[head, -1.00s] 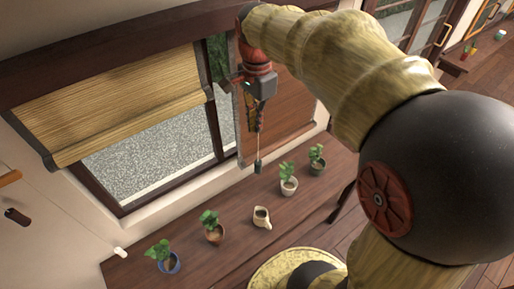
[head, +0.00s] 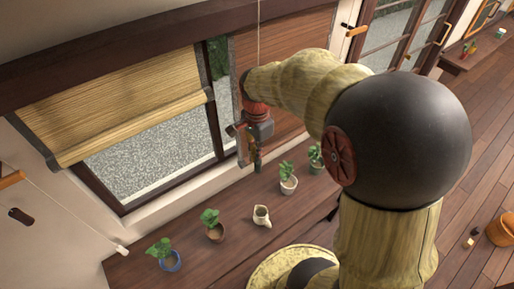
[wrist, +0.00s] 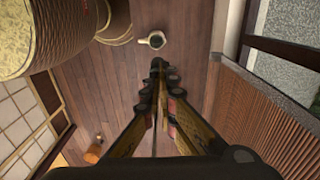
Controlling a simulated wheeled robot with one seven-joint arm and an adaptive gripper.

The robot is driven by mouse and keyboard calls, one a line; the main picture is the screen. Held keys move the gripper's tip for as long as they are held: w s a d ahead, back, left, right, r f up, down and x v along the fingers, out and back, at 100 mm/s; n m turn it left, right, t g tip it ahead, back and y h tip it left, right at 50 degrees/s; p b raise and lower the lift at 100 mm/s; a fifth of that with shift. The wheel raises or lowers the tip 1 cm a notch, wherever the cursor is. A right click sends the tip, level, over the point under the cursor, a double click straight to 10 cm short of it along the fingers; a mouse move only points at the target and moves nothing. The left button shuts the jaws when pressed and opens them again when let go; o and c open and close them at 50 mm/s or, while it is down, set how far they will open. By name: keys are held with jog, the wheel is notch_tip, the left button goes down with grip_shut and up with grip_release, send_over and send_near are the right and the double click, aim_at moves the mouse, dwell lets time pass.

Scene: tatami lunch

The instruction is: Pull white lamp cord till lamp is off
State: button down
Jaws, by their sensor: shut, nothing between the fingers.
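My gripper (head: 255,164) is in front of the window's right side, pointing down above the plank shelf. Its fingers are shut, and the wrist view shows their tips together (wrist: 157,68). A thin pale cord (head: 258,32) comes down from above and passes behind my arm in line with the gripper. I cannot tell whether its dark end piece is beside or behind the fingertips. Another thin cord (head: 76,211) with a white end piece (head: 122,250) hangs at the far left, well apart from my gripper. No lamp is in view, so I cannot tell whether it is lit.
The wooden shelf (head: 190,262) below holds several potted plants (head: 288,178) and a cream jug (head: 261,217). A bamboo blind (head: 110,105) covers the upper window. A brown slatted panel (head: 295,75) is close behind the gripper. An orange-brown container (head: 500,230) stands on the floor at right.

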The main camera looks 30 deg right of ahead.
dwell(0.3)
notch_tip(320, 180, down, 4)
jog(key=shift+f+b, duration=0.2)
jog(key=shift+b, duration=1.05)
jog(key=shift+r, duration=0.1)
notch_tip(320, 180, up, 14)
jog(key=p, duration=0.2)
dwell(1.1)
